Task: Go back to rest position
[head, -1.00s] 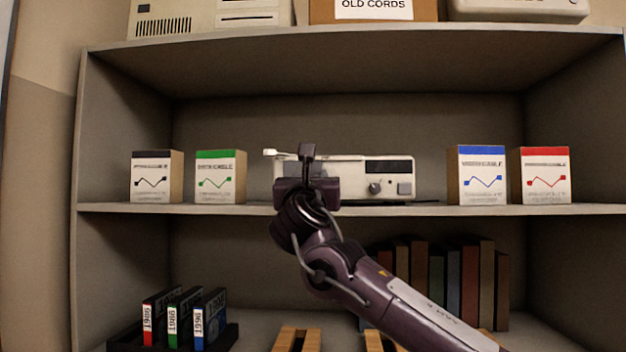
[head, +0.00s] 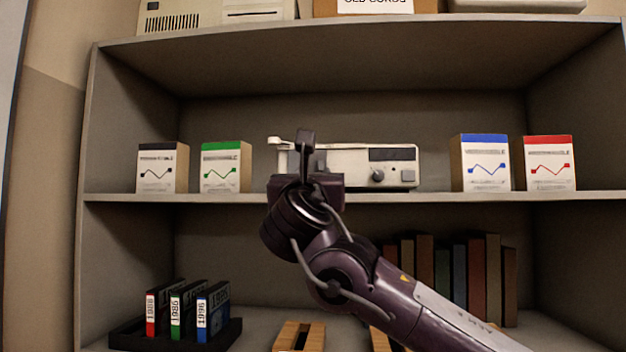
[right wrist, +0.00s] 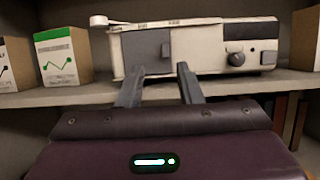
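My right gripper (head: 306,142) is in front of the middle shelf, before a cream device (head: 355,165) with a knob and a dark panel. In the right wrist view its two dark fingers (right wrist: 160,70) stand apart with nothing between them, so it is open and empty. The device (right wrist: 205,50) stands beyond the fingertips, and part of its left half is hidden by the gripper in the head view. My left gripper is not in view.
Boxes with black (head: 162,168), green (head: 226,167), blue (head: 486,163) and red (head: 549,163) tops flank the device. Below are a dark tray (head: 127,338) of dated binders, wooden stands (head: 300,336) and a row of books (head: 478,280).

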